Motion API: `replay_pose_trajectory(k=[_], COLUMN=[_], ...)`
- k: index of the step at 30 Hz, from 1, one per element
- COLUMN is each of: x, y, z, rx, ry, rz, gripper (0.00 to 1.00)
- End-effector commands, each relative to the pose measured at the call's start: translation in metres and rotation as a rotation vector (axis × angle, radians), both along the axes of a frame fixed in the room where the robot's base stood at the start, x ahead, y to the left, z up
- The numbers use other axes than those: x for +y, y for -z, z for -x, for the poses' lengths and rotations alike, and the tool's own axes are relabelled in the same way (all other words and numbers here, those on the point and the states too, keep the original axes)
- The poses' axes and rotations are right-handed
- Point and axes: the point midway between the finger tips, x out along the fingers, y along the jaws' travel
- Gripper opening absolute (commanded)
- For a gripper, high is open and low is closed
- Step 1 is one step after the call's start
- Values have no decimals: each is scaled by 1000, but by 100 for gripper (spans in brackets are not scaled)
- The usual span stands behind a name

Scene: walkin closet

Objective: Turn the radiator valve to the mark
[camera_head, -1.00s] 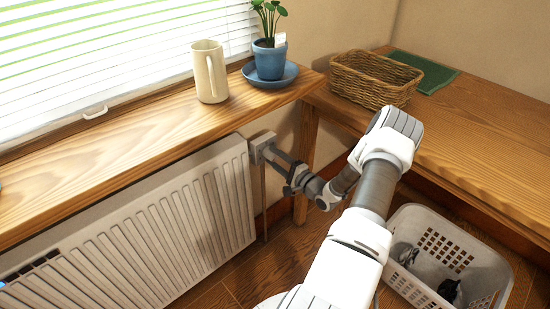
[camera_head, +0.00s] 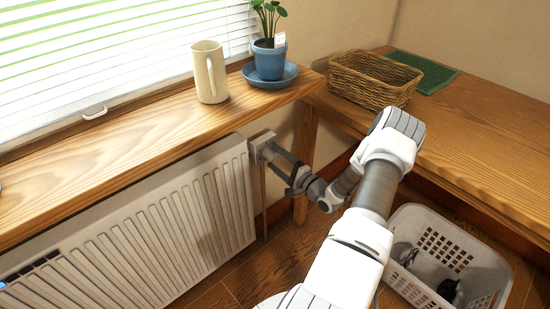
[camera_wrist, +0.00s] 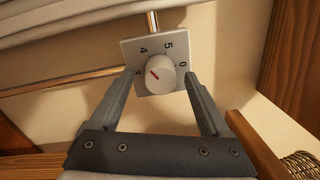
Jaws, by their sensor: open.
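The radiator valve shows in the wrist view as a round pale knob (camera_wrist: 165,82) on a square white dial plate (camera_wrist: 133,50). The plate carries the numerals 4, 5 and 0, and another on the left is partly hidden. A red line on the knob points to the upper left, between the 4 and the partly hidden numeral. My gripper (camera_wrist: 160,76) is open, with one finger on each side of the knob and visible gaps between. In the head view, my gripper (camera_head: 277,157) is at the plate (camera_head: 262,143) by the radiator's right end; it hides the knob.
The white radiator (camera_head: 150,235) stands under a wooden sill (camera_head: 140,130) with a cream pitcher (camera_head: 210,75) and a potted plant (camera_head: 269,60). A wooden bench (camera_head: 470,130) with a wicker basket (camera_head: 370,85) is at right. A white laundry basket (camera_head: 480,265) is on the floor.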

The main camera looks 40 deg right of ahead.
Motion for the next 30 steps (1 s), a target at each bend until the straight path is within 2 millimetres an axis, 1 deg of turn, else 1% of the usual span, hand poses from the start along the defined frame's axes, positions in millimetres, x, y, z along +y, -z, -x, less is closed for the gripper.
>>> replay_pose_trajectory(k=[5,15,18,21,24,30], x=[-5,-13,-15,-16,-17,-17], y=[0,4,5,6,7,8], z=[35,117,136,151,159,165], rx=[4,2,1,0,1,0], ry=[5,4,4,4,2,1], rz=[-3,-2,-2,-1,-1,-1], gripper=[81,81,81,81,81,81])
